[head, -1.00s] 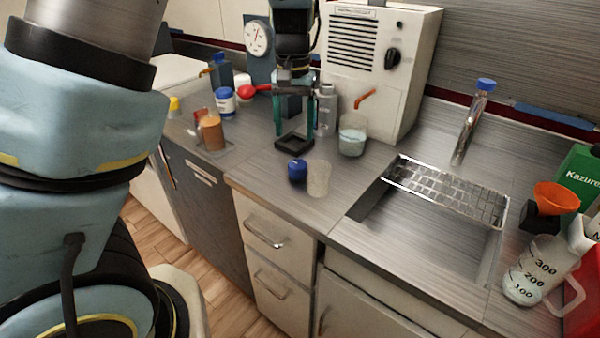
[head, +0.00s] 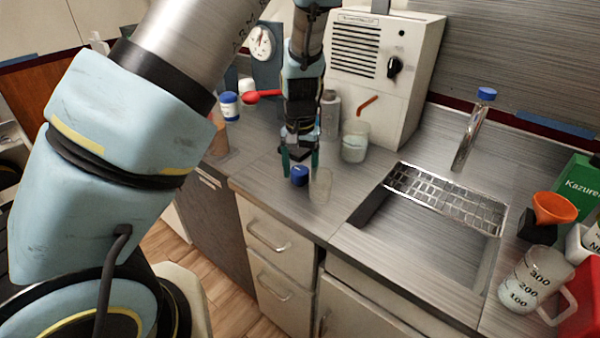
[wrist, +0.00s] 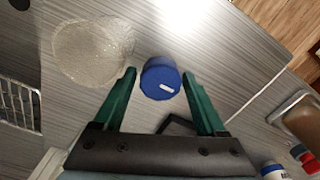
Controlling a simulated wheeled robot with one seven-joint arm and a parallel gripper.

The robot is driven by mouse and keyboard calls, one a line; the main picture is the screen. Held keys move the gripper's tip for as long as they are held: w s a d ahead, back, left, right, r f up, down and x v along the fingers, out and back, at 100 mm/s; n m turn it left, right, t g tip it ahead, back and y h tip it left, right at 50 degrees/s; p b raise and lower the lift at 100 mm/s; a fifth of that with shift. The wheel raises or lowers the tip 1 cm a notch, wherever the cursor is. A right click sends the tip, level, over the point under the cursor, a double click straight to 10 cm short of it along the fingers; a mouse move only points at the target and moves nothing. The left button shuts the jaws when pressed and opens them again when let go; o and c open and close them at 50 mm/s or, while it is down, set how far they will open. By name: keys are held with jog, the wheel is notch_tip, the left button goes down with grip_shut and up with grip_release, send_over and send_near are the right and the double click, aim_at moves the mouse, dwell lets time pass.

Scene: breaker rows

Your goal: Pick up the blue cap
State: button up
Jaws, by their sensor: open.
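The blue cap (head: 299,175) is a small round dark-blue piece on the grey counter near its front edge. In the wrist view the cap (wrist: 160,78) shows a white mark and lies between and slightly beyond my gripper's green fingertips. My gripper (head: 300,168) is open, pointing down over the cap, with a finger on either side in the picture. In the wrist view my gripper (wrist: 159,73) has clear gaps beside the cap and holds nothing. The cap's underside is hidden.
A translucent cup (head: 320,186) stands close to the right of the cap; it also shows in the wrist view (wrist: 93,50). A beaker (head: 355,141) stands behind, by a white machine (head: 384,75). A sink (head: 420,240) lies to the right. The counter's front edge is near.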

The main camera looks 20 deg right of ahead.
aim_at(300, 170)
jog(key=shift+f, duration=0.1)
jog(key=c, duration=1.1)
notch_tip(300, 170, up, 10)
jog(key=shift+r+b, duration=0.1)
jog(key=shift+b, duration=0.8)
